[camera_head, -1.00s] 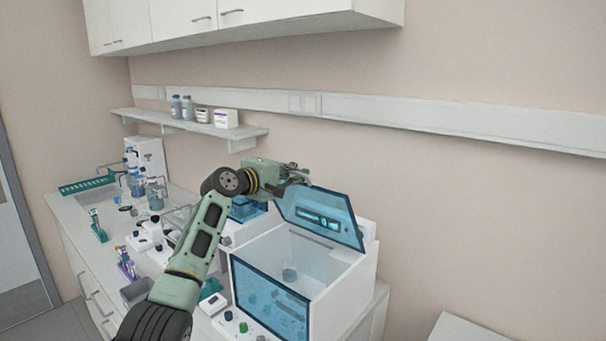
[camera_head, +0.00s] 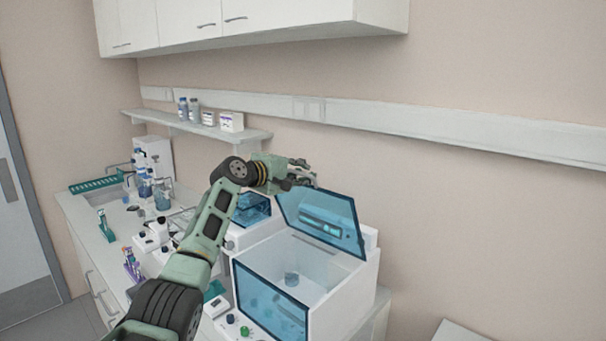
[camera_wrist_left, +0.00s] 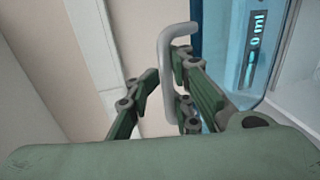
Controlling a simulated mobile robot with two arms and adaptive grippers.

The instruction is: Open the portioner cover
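The portioner (camera_head: 345,300) is a white box with a blue glass front at the right end of the bench. Its blue transparent cover (camera_head: 345,225) stands raised and leans back, leaving the top uncovered. A small clear vessel (camera_head: 291,279) sits inside. My left gripper (camera_head: 303,172) is at the cover's upper left edge. In the left wrist view, the cover's pale handle (camera_wrist_left: 166,75) lies between the fingers of my left gripper (camera_wrist_left: 165,82). The right-hand finger is against or very near it; a small gap shows at the left finger. My right gripper is out of view.
A smaller blue-lidded device (camera_head: 252,210) stands left of the portioner, behind my arm. Glassware (camera_head: 160,195) and racks fill the left bench. A wall shelf (camera_head: 200,129) holds bottles and boxes. Bare wall lies behind the cover.

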